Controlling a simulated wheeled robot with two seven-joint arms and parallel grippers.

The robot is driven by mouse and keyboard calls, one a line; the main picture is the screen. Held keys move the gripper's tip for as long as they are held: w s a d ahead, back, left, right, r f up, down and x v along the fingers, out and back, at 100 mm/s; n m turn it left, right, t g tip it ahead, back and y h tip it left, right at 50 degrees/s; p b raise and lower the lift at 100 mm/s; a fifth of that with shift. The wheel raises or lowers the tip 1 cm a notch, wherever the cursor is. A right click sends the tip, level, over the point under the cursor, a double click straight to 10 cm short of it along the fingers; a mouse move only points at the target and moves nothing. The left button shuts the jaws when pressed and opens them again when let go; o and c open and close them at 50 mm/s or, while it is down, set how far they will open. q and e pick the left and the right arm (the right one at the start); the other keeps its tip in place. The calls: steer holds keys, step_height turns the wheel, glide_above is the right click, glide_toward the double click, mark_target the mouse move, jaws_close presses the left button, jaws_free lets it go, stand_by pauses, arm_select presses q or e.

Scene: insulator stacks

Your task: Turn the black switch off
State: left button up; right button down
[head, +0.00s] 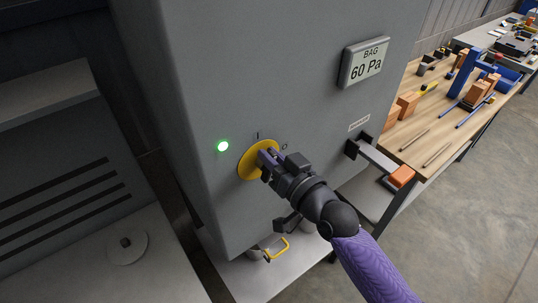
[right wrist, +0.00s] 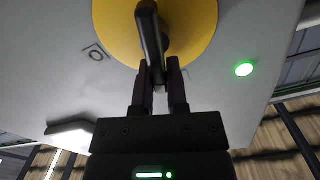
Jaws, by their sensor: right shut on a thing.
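The black switch (right wrist: 149,22) is a bar handle on a round yellow plate (head: 247,168) on the front of a grey cabinet. An "I" mark (head: 258,135) stands above the plate and an "O" mark (head: 284,147) at its upper right. The "O" also shows in the right wrist view (right wrist: 96,54). My right gripper (head: 266,157) is at the plate, its fingers (right wrist: 160,80) shut on the handle's end. In the right wrist view the handle runs nearly up and down. The gripper hides most of it in the head view. My left gripper is not in view.
A green lamp (head: 222,146) glows left of the plate. A sign reading "BAG 60 Pa" (head: 363,62) is higher up. A bracket (head: 372,154) juts from the cabinet at right, near a wooden bench (head: 410,128) with tools and blocks. A yellow handle (head: 277,250) is below.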

steer(key=m, duration=0.3)
steer(key=shift+w+d+f+m, duration=0.25)
steer(key=shift+d+m, duration=0.1)
steer(key=shift+m, duration=0.05)
steer(key=shift+w+d+f+m+b, duration=0.15)
steer(key=shift+f+m+b, duration=0.2)
steer(key=shift+m, duration=1.4)
steer(key=shift+w+d+f+m+b, duration=0.15)
steer(key=shift+f+m, duration=0.3)
steer(key=shift+m, duration=1.35)
steer(key=shift+w+d+f+m+b, duration=0.15)
steer(key=shift+f+m+b, duration=0.25)
steer(key=shift+m, duration=1.35)
steer(key=shift+s, duration=0.1)
steer(key=c, duration=0.6)
jaws_free()
steer(key=shift+c, duration=0.2)
